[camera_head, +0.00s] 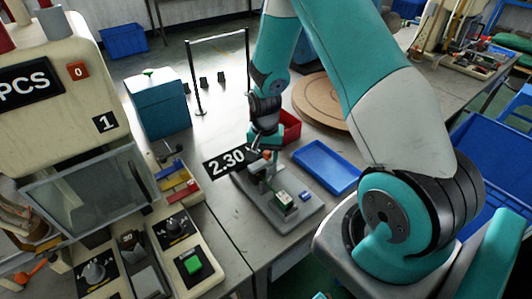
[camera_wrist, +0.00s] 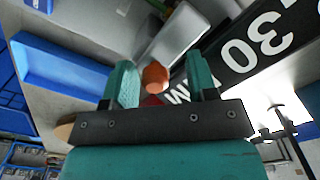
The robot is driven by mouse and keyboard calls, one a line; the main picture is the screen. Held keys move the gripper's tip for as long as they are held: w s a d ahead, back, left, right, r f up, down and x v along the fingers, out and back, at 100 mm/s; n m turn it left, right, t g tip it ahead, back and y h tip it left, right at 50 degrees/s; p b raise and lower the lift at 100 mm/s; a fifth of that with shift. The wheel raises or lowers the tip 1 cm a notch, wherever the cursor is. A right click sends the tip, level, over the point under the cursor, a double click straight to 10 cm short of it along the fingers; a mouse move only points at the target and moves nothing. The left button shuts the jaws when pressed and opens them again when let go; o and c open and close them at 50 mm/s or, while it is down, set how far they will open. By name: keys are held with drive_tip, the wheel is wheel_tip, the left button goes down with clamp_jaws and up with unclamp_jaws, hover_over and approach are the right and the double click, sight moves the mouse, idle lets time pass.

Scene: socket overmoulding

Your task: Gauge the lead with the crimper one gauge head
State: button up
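My gripper (camera_head: 264,150) is at the top of the stand. In the wrist view its teal fingers (camera_wrist: 163,80) are apart, with an orange rounded knob (camera_wrist: 155,77) showing between them. A gap shows between the knob and the right finger. I cannot make out a lead or name the crimper one head for sure.
A blue tray (camera_head: 326,167) lies right of the stand, and a red bin (camera_head: 291,127) stands behind it. A round brown board (camera_head: 322,103) is farther back. A teal box (camera_head: 158,106) and a control panel with a green button (camera_head: 193,265) are on the left.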

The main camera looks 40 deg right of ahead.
drive_tip(key=shift+d+r, duration=0.1)
drive_tip(key=shift+d, duration=0.1)
drive_tip(key=shift+r, duration=0.35)
wheel_tip(320, 180, up, 16)
drive_tip(key=b, duration=0.1)
drive_tip(key=shift+r, duration=0.25)
drive_tip(key=s+a+r+n+y, duration=0.1)
drive_tip(key=s+a+r+n, duration=0.25)
drive_tip(key=a, duration=0.35)
drive_tip(key=s+a+r+n+y, duration=0.1)
drive_tip(key=s+a+r+n, duration=0.2)
drive_tip(key=s+a+n, duration=0.35)
drive_tip(key=s+a+r+n+y, duration=0.2)
drive_tip(key=s+a+n, duration=0.4)
drive_tip(key=s+a, duration=0.3)
drive_tip(key=shift+s+r+n, duration=0.25)
drive_tip(key=shift+s+n, duration=0.05)
drive_tip(key=shift+s, duration=0.7)
